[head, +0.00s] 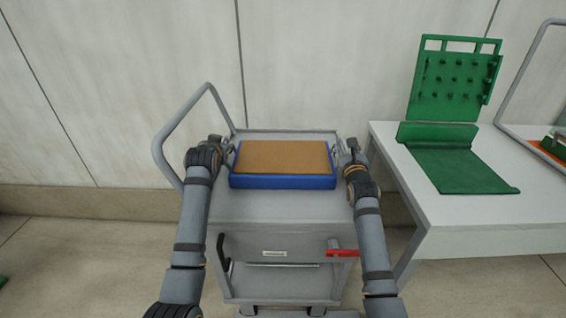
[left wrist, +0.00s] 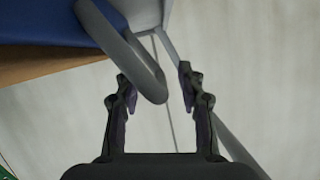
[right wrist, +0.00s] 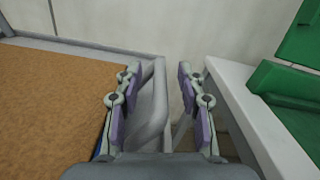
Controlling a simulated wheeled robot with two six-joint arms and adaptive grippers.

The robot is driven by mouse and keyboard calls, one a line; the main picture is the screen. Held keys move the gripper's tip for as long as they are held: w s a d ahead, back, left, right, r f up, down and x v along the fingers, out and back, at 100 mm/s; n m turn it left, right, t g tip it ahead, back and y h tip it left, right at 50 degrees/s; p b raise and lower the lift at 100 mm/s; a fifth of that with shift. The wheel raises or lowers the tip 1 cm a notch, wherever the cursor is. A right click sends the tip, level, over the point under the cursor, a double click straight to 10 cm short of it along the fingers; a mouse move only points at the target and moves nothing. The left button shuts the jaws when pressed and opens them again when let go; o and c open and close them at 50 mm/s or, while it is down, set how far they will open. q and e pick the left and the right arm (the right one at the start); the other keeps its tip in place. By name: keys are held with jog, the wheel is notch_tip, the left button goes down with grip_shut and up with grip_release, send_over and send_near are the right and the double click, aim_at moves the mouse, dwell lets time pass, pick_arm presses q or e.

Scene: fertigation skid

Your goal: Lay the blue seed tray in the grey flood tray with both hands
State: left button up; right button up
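The blue seed tray (head: 283,182), filled with a flat brown layer, sits on top of a grey cart. Its blue side also shows in the left wrist view (left wrist: 45,22). A grey loop (left wrist: 140,62) sticks out from its side there, its end between the fingers. My left gripper (head: 226,146) is open at the tray's left end. My right gripper (head: 346,148) is open at the right end; in the right wrist view a grey loop (right wrist: 152,112) shows between its fingers. I cannot make out a separate grey flood tray.
The grey cart (head: 270,207) has a tall tube handle (head: 165,135) on the left and a red lever (head: 342,253) at its front. A white table (head: 500,205) stands close on the right with a green stand (head: 455,165). A wall (head: 320,50) is behind.

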pick_arm(q)
jog(key=shift+c, duration=0.4)
pick_arm(e)
jog(key=shift+c, duration=0.4)
pick_arm(q)
grip_shut()
pick_arm(e)
grip_shut()
